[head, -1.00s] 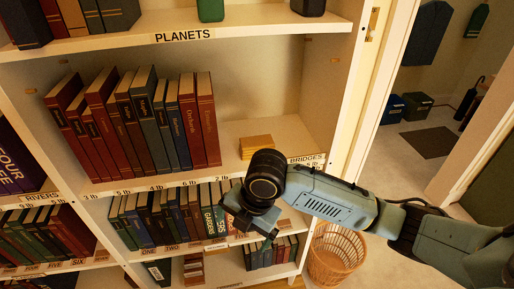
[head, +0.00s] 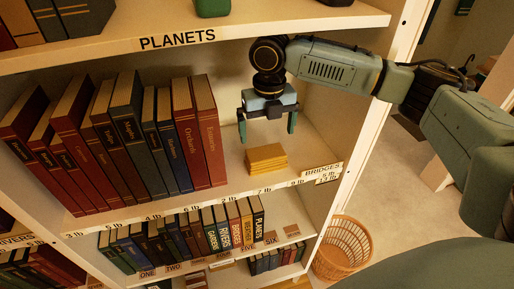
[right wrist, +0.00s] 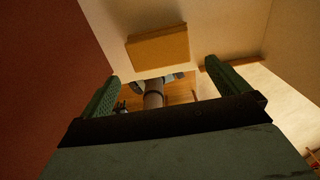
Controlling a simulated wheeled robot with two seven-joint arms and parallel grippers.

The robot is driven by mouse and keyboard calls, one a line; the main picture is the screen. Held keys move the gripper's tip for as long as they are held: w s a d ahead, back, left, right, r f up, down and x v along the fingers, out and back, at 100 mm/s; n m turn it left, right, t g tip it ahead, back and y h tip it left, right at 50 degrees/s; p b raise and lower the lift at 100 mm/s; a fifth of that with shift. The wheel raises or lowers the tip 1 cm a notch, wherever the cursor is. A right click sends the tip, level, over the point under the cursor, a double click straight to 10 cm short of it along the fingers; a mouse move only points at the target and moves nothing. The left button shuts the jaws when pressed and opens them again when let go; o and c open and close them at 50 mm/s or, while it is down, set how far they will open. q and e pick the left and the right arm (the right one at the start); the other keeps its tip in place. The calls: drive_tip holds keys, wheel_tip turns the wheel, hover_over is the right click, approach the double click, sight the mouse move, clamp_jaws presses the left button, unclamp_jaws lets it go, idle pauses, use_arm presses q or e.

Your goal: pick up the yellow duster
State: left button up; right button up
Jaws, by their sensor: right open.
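The yellow duster (head: 266,158) is a small yellow-tan block, seemingly layered, lying flat on the middle shelf to the right of the row of books. My right gripper (head: 267,127) is over the duster, pointing down with its two green fingers apart and nothing between them. A gap shows between the fingertips and the duster. In the right wrist view the duster (right wrist: 158,48) lies beyond the open fingers (right wrist: 162,74), not touching them. My left gripper is in neither view.
Upright books (head: 129,130) stand left of the duster; the nearest is red. The right side panel (head: 350,140) bounds the bay. A wicker basket (head: 342,248) stands on the floor.

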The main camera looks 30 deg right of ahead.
sight(266, 152)
wheel_tip(266, 152, down, 4)
drive_tip(key=shift+s+p, duration=0.15)
drive_tip(key=shift+p, duration=0.35)
drive_tip(key=shift+w+f, duration=0.2)
drive_tip(key=shift+f, duration=1.35)
drive_tip(key=c, duration=0.6)
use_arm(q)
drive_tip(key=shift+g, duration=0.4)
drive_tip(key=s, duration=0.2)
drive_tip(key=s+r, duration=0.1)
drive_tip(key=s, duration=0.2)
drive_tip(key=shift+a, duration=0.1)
use_arm(e)
drive_tip(key=shift+c, duration=0.3)
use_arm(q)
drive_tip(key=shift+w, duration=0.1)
use_arm(e)
drive_tip(key=shift+r, duration=0.1)
